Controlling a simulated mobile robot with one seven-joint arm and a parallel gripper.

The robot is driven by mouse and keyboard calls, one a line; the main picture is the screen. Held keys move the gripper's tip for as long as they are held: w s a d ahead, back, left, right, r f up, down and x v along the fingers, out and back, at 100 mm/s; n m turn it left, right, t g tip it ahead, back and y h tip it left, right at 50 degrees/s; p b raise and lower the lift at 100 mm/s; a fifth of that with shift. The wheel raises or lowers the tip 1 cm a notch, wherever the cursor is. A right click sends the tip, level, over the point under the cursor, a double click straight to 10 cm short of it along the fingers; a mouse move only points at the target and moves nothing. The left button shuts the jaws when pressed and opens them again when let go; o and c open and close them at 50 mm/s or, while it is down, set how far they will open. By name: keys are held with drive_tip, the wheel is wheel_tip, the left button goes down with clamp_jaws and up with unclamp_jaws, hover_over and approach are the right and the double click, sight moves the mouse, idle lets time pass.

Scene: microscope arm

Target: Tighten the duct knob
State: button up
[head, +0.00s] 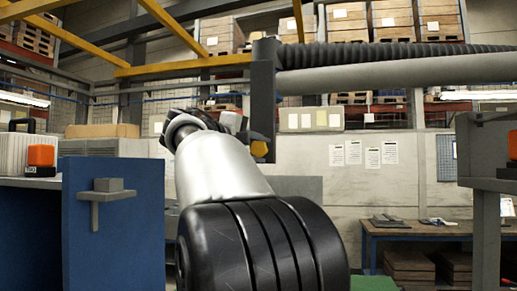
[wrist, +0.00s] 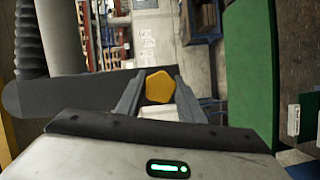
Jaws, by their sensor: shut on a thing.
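The duct knob is a small yellow, many-sided knob (head: 259,148) at the lower end of a dark upright bracket (head: 264,90) in the head view. In the wrist view the knob (wrist: 160,88) sits between the two grey fingers of my gripper (wrist: 160,80), which are shut on its sides. In the head view my arm reaches up and away to the knob, and my gripper (head: 246,137) meets it from the left, its fingers partly hidden. The bracket also shows as a dark bar (wrist: 75,97) in the wrist view.
A black corrugated hose (head: 400,54) and a grey pipe (head: 400,72) run right from the bracket. Yellow beams (head: 180,66) pass overhead. A blue cabinet (head: 112,225) stands at the left, and a workbench (head: 420,229) is at the back right.

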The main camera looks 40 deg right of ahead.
idle(0.4)
drive_tip(key=o, duration=1.1)
drive_tip(key=shift+c, duration=0.2)
drive_tip(key=b+v, duration=0.1)
drive_tip(key=v, duration=1.6)
drive_tip(key=shift+a+b, duration=0.2)
drive_tip(key=shift+b, duration=0.2)
